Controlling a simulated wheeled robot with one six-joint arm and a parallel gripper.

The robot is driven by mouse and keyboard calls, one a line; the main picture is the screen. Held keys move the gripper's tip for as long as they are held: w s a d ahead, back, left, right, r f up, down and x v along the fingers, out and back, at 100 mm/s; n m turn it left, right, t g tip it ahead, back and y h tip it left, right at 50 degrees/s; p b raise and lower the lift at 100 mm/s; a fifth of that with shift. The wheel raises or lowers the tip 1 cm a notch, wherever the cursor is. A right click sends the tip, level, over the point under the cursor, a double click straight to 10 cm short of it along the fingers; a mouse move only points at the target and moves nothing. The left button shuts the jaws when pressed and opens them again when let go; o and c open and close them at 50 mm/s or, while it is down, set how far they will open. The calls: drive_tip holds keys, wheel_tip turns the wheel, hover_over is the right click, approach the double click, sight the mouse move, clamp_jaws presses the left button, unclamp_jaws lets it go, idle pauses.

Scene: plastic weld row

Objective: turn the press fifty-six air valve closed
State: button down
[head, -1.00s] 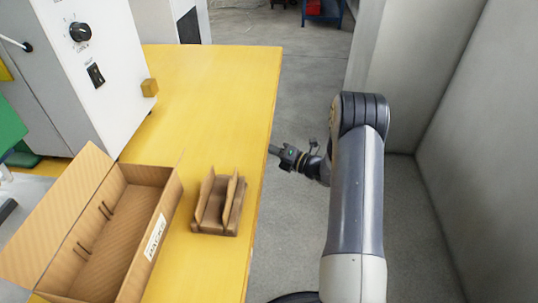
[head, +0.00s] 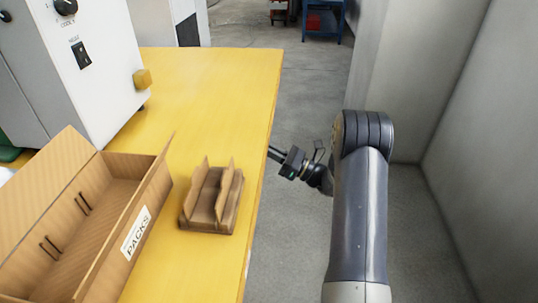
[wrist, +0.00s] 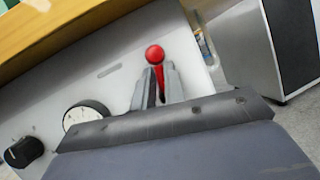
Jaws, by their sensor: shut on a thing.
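A red lever with a round red ball end (wrist: 155,56) shows in the wrist view against a light grey panel (wrist: 110,88). My gripper (wrist: 156,82) is shut on this lever, one grey finger on each side, with the ball sticking out past the fingertips. The lower end of the lever is hidden behind the gripper body. In the head view my gripper (head: 278,155) is at the right edge of the yellow table (head: 225,85), and the lever cannot be made out there.
A white dial (wrist: 86,115) and a black knob (wrist: 24,151) sit on the panel. A white machine (head: 100,60), an open cardboard box marked PACKS (head: 137,232) and a brown slotted holder (head: 208,222) stand on the table. Grey wall (head: 480,110) lies right.

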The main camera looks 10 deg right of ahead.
drive_tip(key=shift+s+d+r+n+g+y+b, duration=0.15)
drive_tip(key=shift+n+y+b, duration=0.15)
drive_tip(key=shift+n, duration=0.45)
drive_tip(key=shift+r+n+g+y+b, duration=0.15)
drive_tip(key=shift+n+y+b, duration=0.15)
drive_tip(key=shift+n, duration=0.45)
drive_tip(key=c, duration=1.7)
unclamp_jaws()
drive_tip(key=shift+o, duration=1.1)
drive_tip(key=shift+s+f, duration=0.1)
drive_tip(key=shift+f, duration=0.05)
drive_tip(key=p+v, duration=0.2)
drive_tip(key=v, duration=0.8)
drive_tip(key=shift+d, duration=0.4)
drive_tip(key=shift+s, duration=0.1)
